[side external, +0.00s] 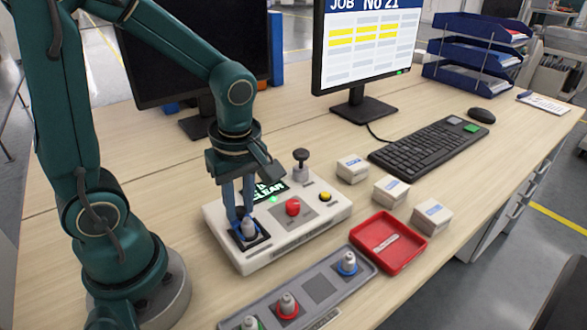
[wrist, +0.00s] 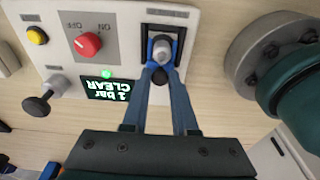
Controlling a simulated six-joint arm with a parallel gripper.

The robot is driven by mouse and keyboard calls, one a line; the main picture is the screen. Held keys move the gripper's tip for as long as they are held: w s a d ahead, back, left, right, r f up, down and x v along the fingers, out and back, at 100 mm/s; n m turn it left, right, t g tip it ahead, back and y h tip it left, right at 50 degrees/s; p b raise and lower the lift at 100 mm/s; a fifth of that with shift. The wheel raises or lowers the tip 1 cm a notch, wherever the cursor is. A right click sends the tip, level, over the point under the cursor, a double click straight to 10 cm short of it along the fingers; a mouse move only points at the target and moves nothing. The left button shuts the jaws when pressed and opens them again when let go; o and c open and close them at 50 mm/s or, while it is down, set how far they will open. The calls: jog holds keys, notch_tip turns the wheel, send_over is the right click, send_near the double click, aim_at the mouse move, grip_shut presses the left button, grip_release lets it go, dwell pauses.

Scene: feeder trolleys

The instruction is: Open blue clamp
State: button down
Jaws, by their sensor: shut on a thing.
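The blue clamp (wrist: 167,13) sits on a white control box (side external: 318,217), in a black socket, around a silver-topped piece (side external: 248,230) that also shows in the wrist view (wrist: 163,45). A small black knob (wrist: 160,76) sticks out on the near side of the piece in the wrist view. My gripper (side external: 240,218) is low over the socket, its long blue fingers closed about this knob, beside the silver piece. The fingers partly hide the clamp, so how far it is open I cannot tell.
The box carries a red knob (wrist: 88,45), a yellow button (side external: 325,197), a black-topped lever (side external: 301,163) and a display (wrist: 112,88) reading "1 bar CLEAR". A grey rack (side external: 319,288) with ringed pieces, a red tray (side external: 363,238) and small white boxes (side external: 390,190) stand close by.

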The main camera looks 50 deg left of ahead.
dwell(0.3)
jog(key=shift+a, duration=1.6)
jog(key=c, duration=0.8)
grip_release()
jog(key=shift+o, duration=0.2)
jog(key=shift+d+r, duration=0.3)
jog(key=shift+r, duration=0.9)
jog(key=shift+d+r, duration=0.35)
jog(key=shift+r, duration=0.8)
jog(key=shift+d+r, duration=0.3)
jog(key=shift+r, duration=0.9)
